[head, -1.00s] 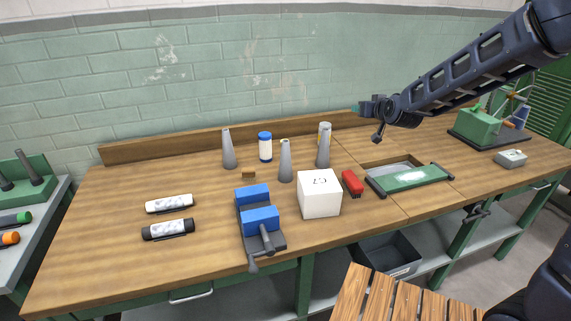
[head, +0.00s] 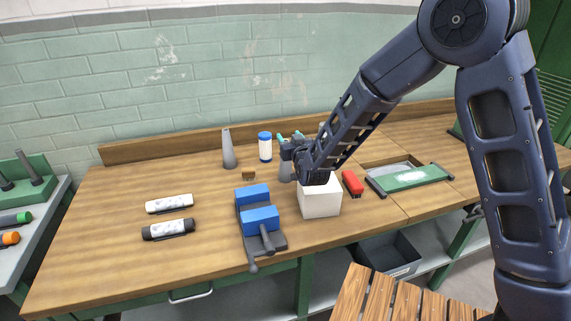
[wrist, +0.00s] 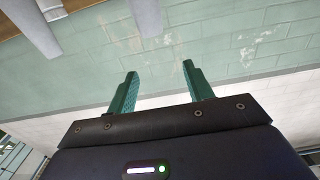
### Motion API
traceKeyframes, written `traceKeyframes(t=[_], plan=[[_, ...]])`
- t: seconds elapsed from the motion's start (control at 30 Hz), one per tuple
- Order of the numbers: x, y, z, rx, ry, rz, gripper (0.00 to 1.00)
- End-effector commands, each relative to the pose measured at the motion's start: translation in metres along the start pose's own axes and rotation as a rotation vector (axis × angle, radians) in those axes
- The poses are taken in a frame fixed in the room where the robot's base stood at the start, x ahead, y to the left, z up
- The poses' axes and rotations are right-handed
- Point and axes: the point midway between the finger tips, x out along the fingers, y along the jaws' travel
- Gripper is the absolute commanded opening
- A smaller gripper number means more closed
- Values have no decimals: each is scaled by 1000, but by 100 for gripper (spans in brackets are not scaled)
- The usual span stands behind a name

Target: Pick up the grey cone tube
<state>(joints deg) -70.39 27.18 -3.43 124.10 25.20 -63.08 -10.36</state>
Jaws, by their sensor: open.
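Grey cone tubes stand upright on the wooden bench. One cone tube (head: 228,150) is clear at the left in the head view. A second cone tube (head: 285,173) shows only its lower part behind my gripper (head: 290,137). A third, seen earlier at the right, is mostly hidden by my arm. In the wrist view, where the bench is at the top, my gripper (wrist: 160,78) is open with nothing between its teal fingers. Two grey tapered tubes, one at the top left (wrist: 36,28) and one at the top centre (wrist: 146,17), lie beyond the fingertips, apart from them.
A white box (head: 320,203) stands just below my gripper, with a blue vise (head: 258,220) to its left. A blue-and-white jar (head: 265,148) and a small wooden block (head: 249,175) are near. A red stapler (head: 352,183) lies right.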

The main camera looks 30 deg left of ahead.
Motion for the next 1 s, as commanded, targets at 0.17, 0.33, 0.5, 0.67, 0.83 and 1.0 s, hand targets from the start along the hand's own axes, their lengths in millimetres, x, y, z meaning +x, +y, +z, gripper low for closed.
traceKeyframes(t=[0.17,0.33,0.5,0.67,0.83,1.0], plan=[[0,0,29,-1,-3,-1,51],[0,0,44,-1,-1,1,51],[3,1,48,0,-1,1,51],[22,0,48,0,-1,0,51],[43,0,48,0,-1,0,51],[50,0,47,0,-1,0,51]])
